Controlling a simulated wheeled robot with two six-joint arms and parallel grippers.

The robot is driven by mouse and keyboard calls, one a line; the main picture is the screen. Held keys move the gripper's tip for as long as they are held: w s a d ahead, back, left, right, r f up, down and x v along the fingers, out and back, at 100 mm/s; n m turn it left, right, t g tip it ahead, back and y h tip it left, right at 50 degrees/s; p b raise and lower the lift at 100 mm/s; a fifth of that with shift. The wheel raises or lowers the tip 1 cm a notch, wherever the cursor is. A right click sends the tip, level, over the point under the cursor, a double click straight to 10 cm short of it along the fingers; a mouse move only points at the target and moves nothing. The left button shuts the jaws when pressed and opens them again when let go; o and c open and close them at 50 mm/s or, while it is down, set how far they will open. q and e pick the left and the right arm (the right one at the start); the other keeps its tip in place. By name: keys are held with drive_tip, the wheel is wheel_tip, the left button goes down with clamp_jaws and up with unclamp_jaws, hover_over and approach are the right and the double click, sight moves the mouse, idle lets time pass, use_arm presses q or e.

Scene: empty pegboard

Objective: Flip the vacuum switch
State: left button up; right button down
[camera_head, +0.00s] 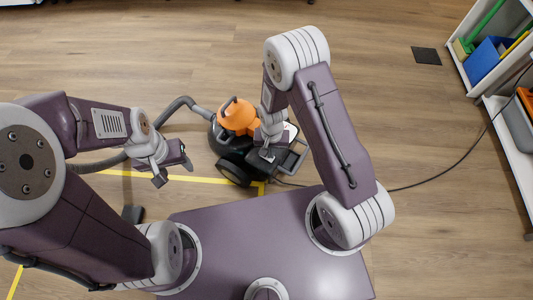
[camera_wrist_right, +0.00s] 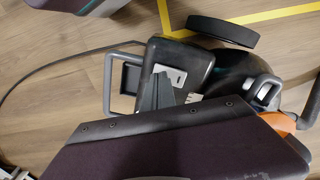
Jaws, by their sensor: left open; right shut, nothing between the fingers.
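The vacuum (camera_head: 238,117) has an orange dome on a black wheeled body and stands on the floor in the middle of the head view. In the right wrist view, its black rear housing (camera_wrist_right: 195,58) carries a small pale plate (camera_wrist_right: 178,76), which looks like the switch; its position is too small to tell. My right gripper (camera_head: 266,155) is shut and empty over the rear housing. In the wrist view its fingertips (camera_wrist_right: 158,76) lie right beside the plate; whether they touch it I cannot tell. My left gripper (camera_head: 173,173) is open and empty, left of the vacuum.
The vacuum's hose (camera_head: 175,106) curves away to the left. A grey handle frame (camera_head: 292,160) sticks out beside the housing. A black cable (camera_head: 455,166) runs right across the floor towards shelves (camera_head: 510,135). Yellow tape (camera_head: 215,181) marks the floor. The floor behind the vacuum is clear.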

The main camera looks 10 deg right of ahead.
wheel_tip(320, 180, up, 6)
drive_tip(key=p, duration=0.5)
drive_tip(key=shift+f, duration=0.15)
